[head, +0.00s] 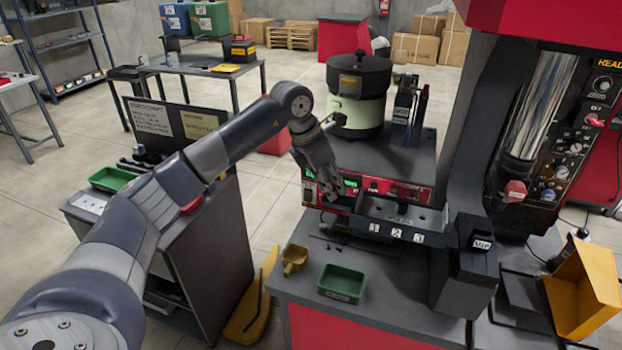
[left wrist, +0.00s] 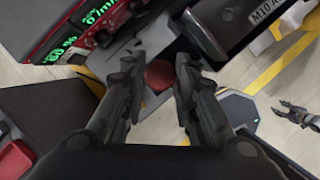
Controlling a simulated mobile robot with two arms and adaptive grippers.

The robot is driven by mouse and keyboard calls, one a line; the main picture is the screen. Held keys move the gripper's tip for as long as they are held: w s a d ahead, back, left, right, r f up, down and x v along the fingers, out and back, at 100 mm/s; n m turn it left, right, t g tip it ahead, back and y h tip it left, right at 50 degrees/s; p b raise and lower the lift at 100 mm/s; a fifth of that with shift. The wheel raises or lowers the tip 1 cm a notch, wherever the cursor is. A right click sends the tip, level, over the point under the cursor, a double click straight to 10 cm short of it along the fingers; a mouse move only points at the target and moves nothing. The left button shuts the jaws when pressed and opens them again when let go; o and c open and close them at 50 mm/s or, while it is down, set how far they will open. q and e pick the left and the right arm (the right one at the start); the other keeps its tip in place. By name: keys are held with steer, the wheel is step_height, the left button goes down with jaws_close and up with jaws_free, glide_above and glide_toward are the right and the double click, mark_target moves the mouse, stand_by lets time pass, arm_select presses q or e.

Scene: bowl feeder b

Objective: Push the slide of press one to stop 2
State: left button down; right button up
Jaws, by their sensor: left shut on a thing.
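A dark rail with white labels 1, 2 and 3 (head: 396,233) runs along the front of the red control box (head: 410,193) in the head view. My left gripper (head: 331,193) is at the left end of this rail, pointing down in front of the box. In the left wrist view its fingers (left wrist: 158,82) are on both sides of a round red knob (left wrist: 160,73). The knob is hidden in the head view. I cannot tell where the slide stands against the numbers. A gripper, likely my right one (left wrist: 298,113), shows small at the right of the left wrist view.
A bowl feeder (head: 357,95) stands behind the control box. A green tray (head: 342,283) and a yellow scoop (head: 294,260) lie on the bench in front. A dark bin (head: 467,262) stands right of the rail, beside the large press (head: 535,110).

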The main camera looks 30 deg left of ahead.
arm_select(q)
steer(key=w+d, duration=0.1)
steer(key=d, duration=0.5)
steer(key=w+d+b, duration=0.1)
steer(key=w+d, duration=0.1)
steer(key=d, duration=0.4)
steer(key=w+d+b, duration=0.1)
steer(key=d, duration=0.5)
steer(key=shift+w+d, duration=0.2)
steer(key=shift+d, duration=0.05)
steer(key=c, duration=1.3)
jaws_free()
steer(key=shift+a, duration=0.1)
steer(key=shift+r, duration=0.1)
steer(key=v, duration=1.1)
steer(key=shift+s+r, duration=0.1)
steer(key=shift+r, duration=0.3)
